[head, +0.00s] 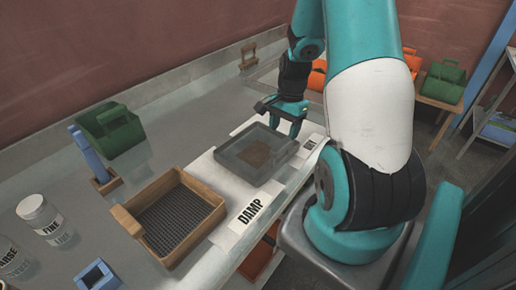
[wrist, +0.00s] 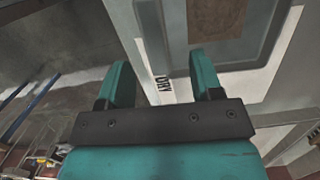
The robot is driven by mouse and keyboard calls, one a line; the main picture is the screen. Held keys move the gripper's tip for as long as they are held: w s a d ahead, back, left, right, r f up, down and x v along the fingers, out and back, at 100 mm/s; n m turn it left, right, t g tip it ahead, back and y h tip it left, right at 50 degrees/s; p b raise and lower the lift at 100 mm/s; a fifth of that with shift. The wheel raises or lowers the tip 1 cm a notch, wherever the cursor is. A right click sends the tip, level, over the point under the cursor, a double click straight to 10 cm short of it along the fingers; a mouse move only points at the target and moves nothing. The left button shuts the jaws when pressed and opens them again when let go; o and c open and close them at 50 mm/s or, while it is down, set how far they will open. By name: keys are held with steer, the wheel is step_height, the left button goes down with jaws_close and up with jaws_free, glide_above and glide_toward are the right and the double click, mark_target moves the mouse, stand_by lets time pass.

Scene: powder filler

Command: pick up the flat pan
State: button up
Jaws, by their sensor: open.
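My gripper (head: 284,115) is at the pan's far right corner in the head view. In the wrist view my gripper (wrist: 160,85) has its two teal fingers spread with a gap between them. The pan (wrist: 240,60) lies beyond the fingers, up and to the right. I cannot tell whether a finger touches the rim.
A wooden sieve (head: 172,215) stands left of the pan, by the DAMP label (head: 250,208). Farther left are a green scoop-like box (head: 110,130), a blue upright tool (head: 90,155) and a jar marked FINE (head: 45,218). The counter's front edge runs close to the pan.

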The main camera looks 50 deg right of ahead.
mark_target(283, 143)
steer(key=shift+a+f, duration=0.15)
steer(key=shift+f, duration=0.8)
steer(key=f, duration=0.1)
steer(key=f+p, duration=0.1)
steer(key=f, duration=0.1)
steer(key=a+f+p, duration=0.1)
steer(key=shift+s+f, duration=0.15)
steer(key=shift+s, duration=0.15)
steer(key=shift+f, duration=0.55)
jaws_close()
